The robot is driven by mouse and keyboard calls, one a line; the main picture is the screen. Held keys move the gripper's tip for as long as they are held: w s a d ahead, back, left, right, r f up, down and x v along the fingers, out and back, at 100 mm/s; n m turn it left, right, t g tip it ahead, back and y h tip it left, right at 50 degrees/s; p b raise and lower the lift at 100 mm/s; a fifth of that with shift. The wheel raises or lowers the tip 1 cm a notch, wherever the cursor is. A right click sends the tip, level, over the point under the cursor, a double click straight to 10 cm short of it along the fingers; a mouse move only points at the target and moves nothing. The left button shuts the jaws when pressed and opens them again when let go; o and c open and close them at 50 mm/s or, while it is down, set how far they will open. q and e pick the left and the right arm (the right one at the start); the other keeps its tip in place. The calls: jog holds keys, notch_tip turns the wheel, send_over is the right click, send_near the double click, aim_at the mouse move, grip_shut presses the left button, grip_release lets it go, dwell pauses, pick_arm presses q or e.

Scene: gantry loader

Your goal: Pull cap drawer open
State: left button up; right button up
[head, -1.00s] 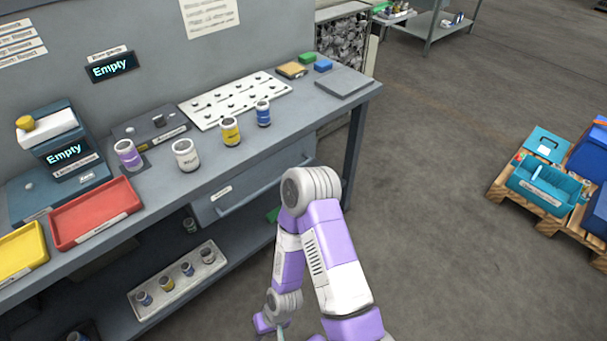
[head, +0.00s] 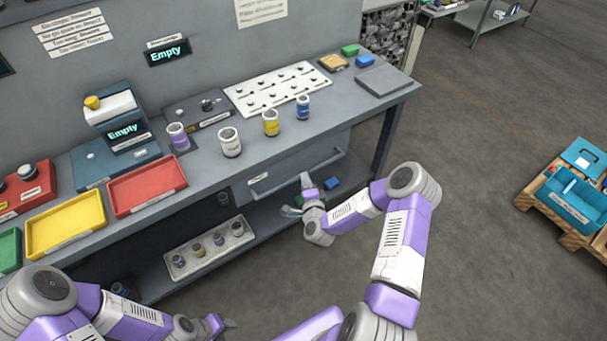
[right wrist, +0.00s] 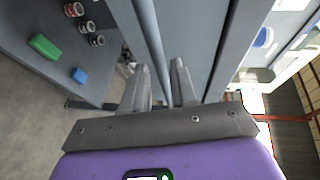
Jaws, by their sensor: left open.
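The drawer (head: 330,146) is a grey front under the bench top, with a small white label at its left. It looks shut. Its long bar handle (head: 275,188) runs along the front and crosses the right wrist view (right wrist: 150,35). My right gripper (head: 304,194) is at the middle of the handle. In the right wrist view its two fingers (right wrist: 160,80) are apart, one on each side of the bar; I cannot tell whether they touch it. My left gripper (head: 230,325) is low in the head view, open and away from the bench.
Purple, white, yellow and blue cans stand along the bench top near a white pegged board (head: 278,88). Red (head: 147,190) and yellow (head: 65,225) trays sit at left. The lower shelf holds a can tray (head: 210,248) and green and blue blocks.

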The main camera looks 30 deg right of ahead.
jog(key=shift+b+x, duration=0.35)
jog(key=shift+x, duration=1.9)
jog(key=shift+c, duration=0.2)
grip_shut()
